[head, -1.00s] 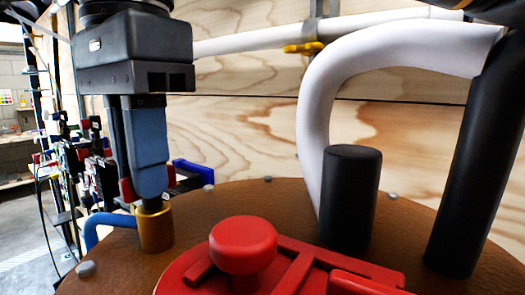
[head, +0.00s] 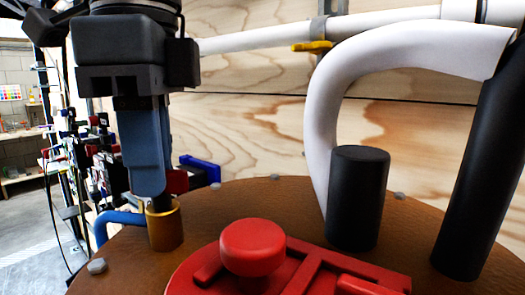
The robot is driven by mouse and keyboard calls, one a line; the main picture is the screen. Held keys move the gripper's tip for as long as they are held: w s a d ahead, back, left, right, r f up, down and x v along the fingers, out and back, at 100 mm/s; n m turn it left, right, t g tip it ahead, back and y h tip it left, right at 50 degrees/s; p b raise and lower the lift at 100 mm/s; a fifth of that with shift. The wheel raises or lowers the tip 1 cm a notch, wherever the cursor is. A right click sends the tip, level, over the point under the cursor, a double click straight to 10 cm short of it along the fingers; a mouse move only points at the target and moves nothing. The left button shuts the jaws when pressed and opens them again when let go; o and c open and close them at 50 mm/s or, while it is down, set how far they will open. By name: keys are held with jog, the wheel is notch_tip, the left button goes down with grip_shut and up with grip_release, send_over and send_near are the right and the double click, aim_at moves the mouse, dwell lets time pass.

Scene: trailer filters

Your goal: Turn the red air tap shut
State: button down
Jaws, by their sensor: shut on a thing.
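The red air tap (head: 177,181) is mostly hidden behind my gripper's blue fingers. A small red part shows to their right, above a brass fitting (head: 166,232) with a blue hose on its left. My gripper (head: 152,193) points straight down from above the fitting. It is shut on the red tap, its fingertips just above the brass collar. The tap's full shape and angle are hidden.
A red round knob (head: 252,247) on a red plate stands to the right on the brown round lid (head: 215,205). A black post (head: 357,200), a white pipe (head: 325,120) and a thick black pipe (head: 480,180) stand farther right. A plywood wall (head: 240,135) is behind.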

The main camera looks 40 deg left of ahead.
jog(key=m, duration=0.4)
jog(key=shift+w, duration=0.15)
jog(key=shift+a+m+b, duration=0.1)
jog(key=shift+m+b, duration=0.2)
jog(key=shift+m, duration=1.5)
jog(key=c, duration=1.2)
grip_release()
jog(key=shift+o, duration=0.2)
jog(key=shift+r, duration=3.9)
